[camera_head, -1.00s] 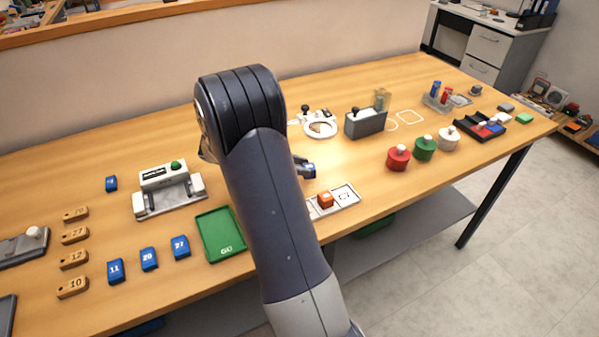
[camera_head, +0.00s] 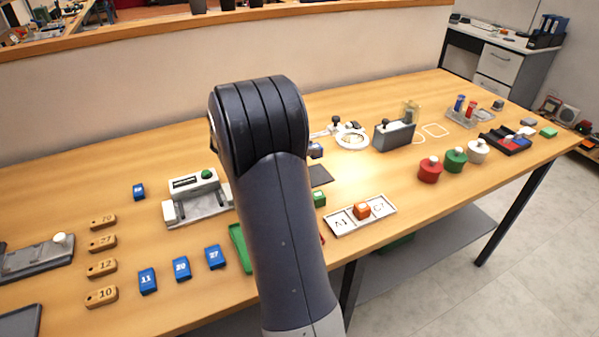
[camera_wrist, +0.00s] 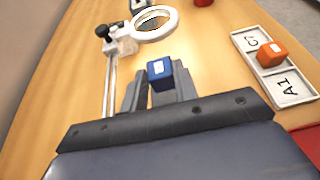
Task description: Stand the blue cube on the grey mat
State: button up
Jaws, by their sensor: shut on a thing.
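The blue cube (camera_wrist: 160,74), with a white label on one face, is held between the fingertips of my gripper (camera_wrist: 159,84) in the wrist view. In the head view the cube (camera_head: 315,150) shows just right of my arm, which hides most of my gripper. The dark grey mat (camera_head: 320,175) lies flat on the table, nearer than the cube in the head view and partly hidden by my arm. I cannot make out the mat in the wrist view. The visible part of the mat is bare.
A green cube (camera_head: 319,199) stands in front of the mat. An orange cube (camera_head: 362,210) sits on a white card (camera_head: 343,222) marked A1 and C7. A white ring magnifier (camera_head: 352,138) and a grey box (camera_head: 394,135) stand behind. A white-and-grey device (camera_head: 197,200) is left of my arm.

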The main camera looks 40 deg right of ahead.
jog(key=shift+f, duration=3.15)
jog(key=shift+f+b, duration=0.1)
jog(key=shift+b, duration=0.2)
jog(key=o, duration=0.9)
jog(key=shift+o, duration=0.2)
jog(key=shift+w+a+r, duration=0.1)
jog(key=shift+a+r, duration=0.15)
jog(key=v, duration=1.1)
jog(key=shift+a, duration=0.25)
